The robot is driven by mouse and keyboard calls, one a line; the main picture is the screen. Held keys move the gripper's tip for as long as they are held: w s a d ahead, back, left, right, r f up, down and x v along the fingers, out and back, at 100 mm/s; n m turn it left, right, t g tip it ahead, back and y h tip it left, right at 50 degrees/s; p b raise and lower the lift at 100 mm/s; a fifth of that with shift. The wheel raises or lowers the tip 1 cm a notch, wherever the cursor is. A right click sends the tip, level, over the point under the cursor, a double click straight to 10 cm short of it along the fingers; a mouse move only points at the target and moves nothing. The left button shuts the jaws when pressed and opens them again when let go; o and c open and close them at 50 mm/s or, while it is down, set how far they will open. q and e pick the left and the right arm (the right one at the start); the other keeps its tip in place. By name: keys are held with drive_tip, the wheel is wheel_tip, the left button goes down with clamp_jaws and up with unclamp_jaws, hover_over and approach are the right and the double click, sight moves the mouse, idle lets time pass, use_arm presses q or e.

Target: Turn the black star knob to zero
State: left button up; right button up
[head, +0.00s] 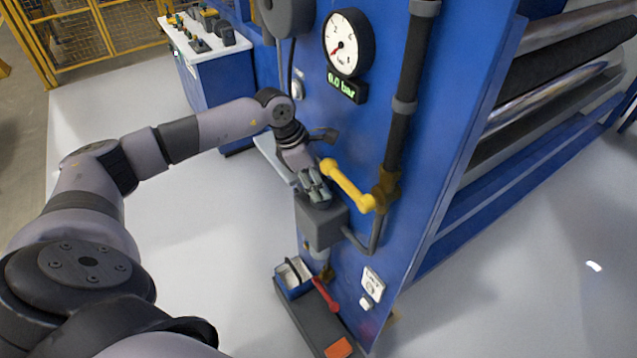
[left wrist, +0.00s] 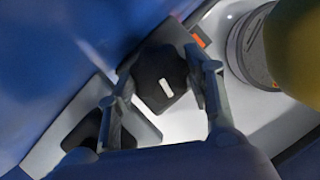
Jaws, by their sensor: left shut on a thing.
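The black star knob (left wrist: 158,76) shows in the left wrist view, with a short white mark on its face. My left gripper (left wrist: 163,82) is shut on it, one finger on each side. In the head view my left gripper (head: 318,190) is at the top of a grey box (head: 322,227) on the blue machine panel, and it mostly hides the knob. The round gauge (head: 343,42) above has a red needle pointing to the lower left. The green display (head: 346,87) under it reads in bar; its first digit is unclear. My right gripper is not in view.
A yellow lever (head: 347,184) is close to the right of my left gripper. Below are a red-handled valve (head: 325,294) and a blue tray (head: 280,291). A dark vertical pipe (head: 399,120) runs down the panel. The floor to the left is clear.

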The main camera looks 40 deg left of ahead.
use_arm(q)
drive_tip(key=shift+n+t+y+b, duration=0.35)
drive_tip(key=shift+n+b, duration=0.2)
drive_tip(key=shift+n, duration=0.65)
drive_tip(key=shift+r, duration=0.1)
drive_tip(key=o, duration=0.9)
drive_tip(key=shift+c, duration=0.2)
drive_tip(key=v, duration=1.2)
drive_tip(key=shift+s, duration=0.15)
